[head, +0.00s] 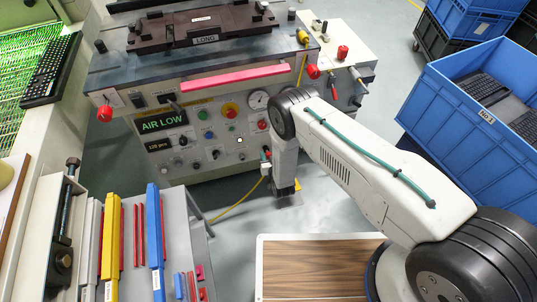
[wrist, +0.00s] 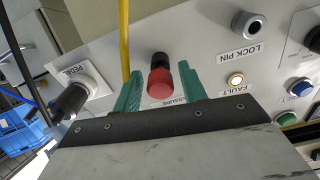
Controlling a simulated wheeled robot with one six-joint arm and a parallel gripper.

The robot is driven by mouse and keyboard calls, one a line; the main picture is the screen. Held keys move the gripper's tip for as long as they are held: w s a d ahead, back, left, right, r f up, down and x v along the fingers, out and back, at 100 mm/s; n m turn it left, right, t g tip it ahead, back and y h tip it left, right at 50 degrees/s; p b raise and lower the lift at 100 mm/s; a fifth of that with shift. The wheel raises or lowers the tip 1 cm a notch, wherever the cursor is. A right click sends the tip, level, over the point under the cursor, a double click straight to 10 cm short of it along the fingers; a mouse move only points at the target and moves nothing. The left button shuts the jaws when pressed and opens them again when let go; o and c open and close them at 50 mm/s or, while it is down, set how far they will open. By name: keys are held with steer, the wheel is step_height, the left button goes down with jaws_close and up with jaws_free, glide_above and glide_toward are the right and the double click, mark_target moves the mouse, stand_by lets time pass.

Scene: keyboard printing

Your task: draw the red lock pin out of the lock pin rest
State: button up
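The red lock pin (wrist: 160,84) shows in the wrist view as a round red head with a black part behind it, which I take to be the lock pin rest (wrist: 160,60) on the panel. My gripper (wrist: 160,70) is open, with a green finger on each side of the red head. Narrow gaps seem to remain on both sides, and I see no clear contact. In the head view the red pin (head: 265,154) is small beside my wrist, and my fingers are mostly hidden.
A metal-ringed socket (wrist: 251,25) labelled LOCK PIN is on the panel. A yellow hose (wrist: 124,40) runs close by the left finger. A wooden-topped surface (head: 315,268) lies below my arm.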

jaws_close()
steer(key=shift+v, duration=2)
steer(key=shift+s+d+r, duration=0.25)
steer(key=shift+s+r, duration=0.65)
steer(key=shift+r, duration=0.15)
steer(key=shift+s+d+r, duration=0.25)
steer(key=shift+s+r, duration=0.65)
steer(key=shift+r, duration=0.2)
